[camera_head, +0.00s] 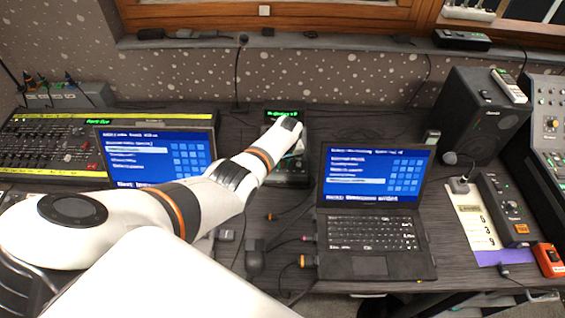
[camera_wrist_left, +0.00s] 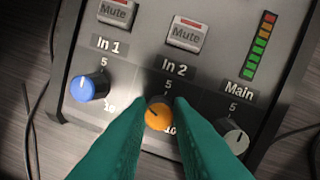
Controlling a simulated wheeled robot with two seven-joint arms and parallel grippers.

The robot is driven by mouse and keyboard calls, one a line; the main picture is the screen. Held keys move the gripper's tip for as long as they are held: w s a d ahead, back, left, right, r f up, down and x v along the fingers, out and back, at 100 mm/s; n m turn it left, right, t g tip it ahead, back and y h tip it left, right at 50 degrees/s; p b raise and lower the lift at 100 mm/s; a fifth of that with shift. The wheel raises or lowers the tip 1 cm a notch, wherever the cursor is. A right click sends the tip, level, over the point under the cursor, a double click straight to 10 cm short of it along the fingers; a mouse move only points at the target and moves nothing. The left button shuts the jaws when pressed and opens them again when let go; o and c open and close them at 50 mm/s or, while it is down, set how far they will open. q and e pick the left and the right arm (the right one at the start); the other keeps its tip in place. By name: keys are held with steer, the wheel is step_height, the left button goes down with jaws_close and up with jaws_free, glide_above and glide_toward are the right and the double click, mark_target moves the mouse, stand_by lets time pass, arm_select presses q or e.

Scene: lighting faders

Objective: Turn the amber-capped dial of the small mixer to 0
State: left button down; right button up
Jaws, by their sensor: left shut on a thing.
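The small mixer (camera_wrist_left: 138,58) is a dark grey panel that fills most of the left wrist view. In the head view the small mixer (camera_head: 298,174) lies between the two laptops, partly hidden by my left arm. Its amber-capped dial (camera_wrist_left: 158,116) sits under the "In 2" label, with 5 and 10 printed around it. My left gripper (camera_wrist_left: 164,106) has its green fingers on both sides of this dial, shut on it. The fingers hide part of the scale, and the 0 mark is not visible. My right gripper is not in view.
A blue-capped dial (camera_wrist_left: 90,86) is left of the amber one and a grey dial (camera_wrist_left: 232,136) is to its right. Mute buttons (camera_wrist_left: 186,36) lie above. A laptop (camera_head: 374,200) stands right of the mixer, and cables lie on the desk in front.

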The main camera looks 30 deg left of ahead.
arm_select(q)
steer(key=n+b, duration=0.1)
steer(key=n, duration=0.2)
steer(key=shift+n+g, duration=0.3)
steer(key=shift+n, duration=0.1)
steer(key=n+b, duration=0.1)
steer(key=n, duration=0.2)
steer(key=shift+f+n, duration=0.1)
steer(key=shift+n, duration=0.2)
steer(key=n+b, duration=0.1)
steer(key=n, duration=0.2)
steer(key=shift+g, duration=0.3)
steer(key=shift+n+h+b, duration=0.3)
steer(key=shift+n+b, duration=0.2)
steer(key=shift+n, duration=1.3)
steer(key=c, duration=1.3)
jaws_free()
steer(key=shift+w, duration=0.1)
